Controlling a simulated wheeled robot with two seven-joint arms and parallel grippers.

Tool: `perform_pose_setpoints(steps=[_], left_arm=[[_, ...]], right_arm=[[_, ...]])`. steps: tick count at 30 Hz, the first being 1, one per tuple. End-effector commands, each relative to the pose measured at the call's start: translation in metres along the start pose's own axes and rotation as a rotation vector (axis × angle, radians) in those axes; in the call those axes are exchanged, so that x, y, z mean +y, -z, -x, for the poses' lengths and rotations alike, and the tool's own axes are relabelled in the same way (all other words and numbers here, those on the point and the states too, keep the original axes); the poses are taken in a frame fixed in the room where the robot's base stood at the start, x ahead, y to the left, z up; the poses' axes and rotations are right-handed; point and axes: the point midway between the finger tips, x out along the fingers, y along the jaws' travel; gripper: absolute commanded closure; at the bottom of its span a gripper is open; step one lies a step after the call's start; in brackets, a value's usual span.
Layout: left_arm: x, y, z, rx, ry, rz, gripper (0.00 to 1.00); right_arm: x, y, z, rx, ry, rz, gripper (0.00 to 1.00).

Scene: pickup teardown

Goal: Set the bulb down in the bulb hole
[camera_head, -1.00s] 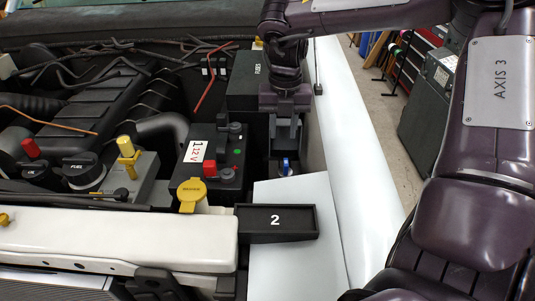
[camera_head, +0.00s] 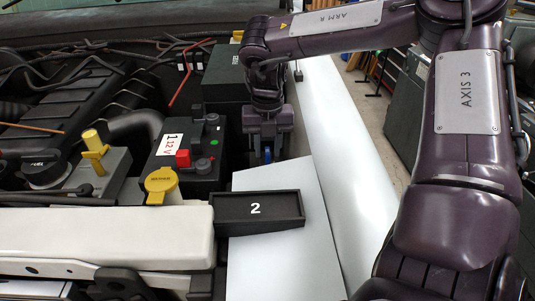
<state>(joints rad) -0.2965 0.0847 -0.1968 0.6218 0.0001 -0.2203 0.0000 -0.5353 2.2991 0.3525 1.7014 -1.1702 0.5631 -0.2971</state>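My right gripper (camera_head: 267,151) points down at the gap between the battery and the white fender. Its fingers are close together around a small blue piece, which I take to be the bulb (camera_head: 268,155). Only a sliver of the bulb shows between the fingertips. It is just beyond the far edge of the white panel. The bulb hole cannot be made out; the gripper and panel edge cover that spot. My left gripper is not in view.
A black tray marked 2 (camera_head: 288,211) lies on the white panel (camera_head: 285,262). The battery (camera_head: 206,171) with a red cap and the black fuse box (camera_head: 224,85) stand left of the gripper. The yellow washer cap (camera_head: 161,184) is nearer. The white fender (camera_head: 335,150) runs along the right.

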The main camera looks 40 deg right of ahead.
Motion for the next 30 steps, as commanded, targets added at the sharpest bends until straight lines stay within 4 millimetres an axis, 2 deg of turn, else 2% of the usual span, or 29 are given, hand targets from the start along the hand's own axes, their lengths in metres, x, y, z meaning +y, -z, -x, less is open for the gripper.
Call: perform_pose_setpoints(steps=[5, 18, 23, 26, 30], left_arm=[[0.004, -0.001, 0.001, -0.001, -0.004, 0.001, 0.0], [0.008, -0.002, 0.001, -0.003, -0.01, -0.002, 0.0], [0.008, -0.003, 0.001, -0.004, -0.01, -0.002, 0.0], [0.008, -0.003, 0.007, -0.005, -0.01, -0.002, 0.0], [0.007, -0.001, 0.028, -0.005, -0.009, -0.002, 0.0]], right_arm=[[0.0, 0.0, 0.001, 0.0, 0.0, 0.0, 0.7], [0.0, 0.0, 0.001, 0.0, 0.0, 0.0, 0.99], [0.0, 0.0, 0.002, 0.0, 0.0, 0.0, 1.0], [0.0, 0.0, 0.009, -0.001, 0.0, 0.0, 1.0], [0.0, 0.0, 0.035, -0.001, -0.001, 0.0, 1.0]])
